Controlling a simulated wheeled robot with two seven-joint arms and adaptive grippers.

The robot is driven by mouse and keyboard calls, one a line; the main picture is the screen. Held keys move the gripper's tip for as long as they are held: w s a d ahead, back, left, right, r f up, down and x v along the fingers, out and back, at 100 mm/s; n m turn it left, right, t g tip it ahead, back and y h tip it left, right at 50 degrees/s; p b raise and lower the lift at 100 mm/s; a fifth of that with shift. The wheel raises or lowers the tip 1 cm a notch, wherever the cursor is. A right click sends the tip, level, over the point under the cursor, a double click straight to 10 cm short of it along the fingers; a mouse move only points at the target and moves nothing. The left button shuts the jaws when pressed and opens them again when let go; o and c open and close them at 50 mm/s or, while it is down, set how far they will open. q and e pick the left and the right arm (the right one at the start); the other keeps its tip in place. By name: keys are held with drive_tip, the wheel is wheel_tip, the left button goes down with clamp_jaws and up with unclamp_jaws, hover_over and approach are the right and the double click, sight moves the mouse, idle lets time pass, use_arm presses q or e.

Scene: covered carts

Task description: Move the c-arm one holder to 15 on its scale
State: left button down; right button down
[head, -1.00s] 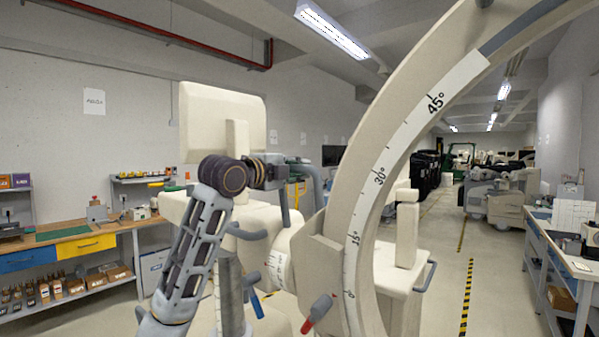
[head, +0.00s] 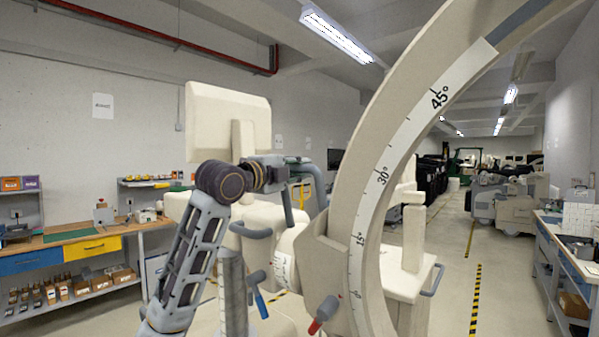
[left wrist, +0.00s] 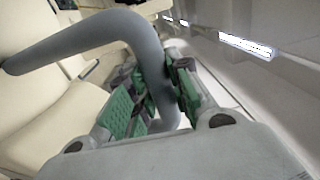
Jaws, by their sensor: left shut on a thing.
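The cream c-arm (head: 352,190) curves up through the head view, with a white scale strip (head: 408,135) marked 0, 15, 30 and 45 degrees. The cream holder (head: 320,262) clasps its lower part. A small red mark on the holder's edge lies close to the 0 line. A red-tipped lever (head: 323,314) sticks out below. My left gripper (left wrist: 160,95) is shut around a grey bent handle bar (left wrist: 85,42), with green finger pads on both sides of it. In the head view the left gripper's fingers are hard to make out near the handle. My right gripper is not in view.
A cream monitor-like panel (head: 228,122) stands behind my left arm. A blue-tipped lever (head: 260,300) hangs left of the holder. A workbench (head: 75,238) is at the left wall, another bench (head: 570,260) at the right. Open floor lies right of the c-arm.

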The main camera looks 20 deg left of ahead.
use_arm(q)
drive_tip(key=shift+s+f, duration=0.2)
drive_tip(key=shift+f, duration=0.15)
drive_tip(key=c, duration=1.4)
unclamp_jaws()
drive_tip(key=shift+r, duration=0.1)
drive_tip(key=shift+o, duration=0.5)
drive_tip(key=shift+w, duration=0.1)
drive_tip(key=shift+r, duration=0.15)
drive_tip(key=shift+s+a, duration=0.1)
drive_tip(key=shift+s, duration=0.1)
drive_tip(key=shift+s, duration=0.1)
drive_tip(key=v, duration=1.1)
drive_tip(key=shift+s, duration=0.2)
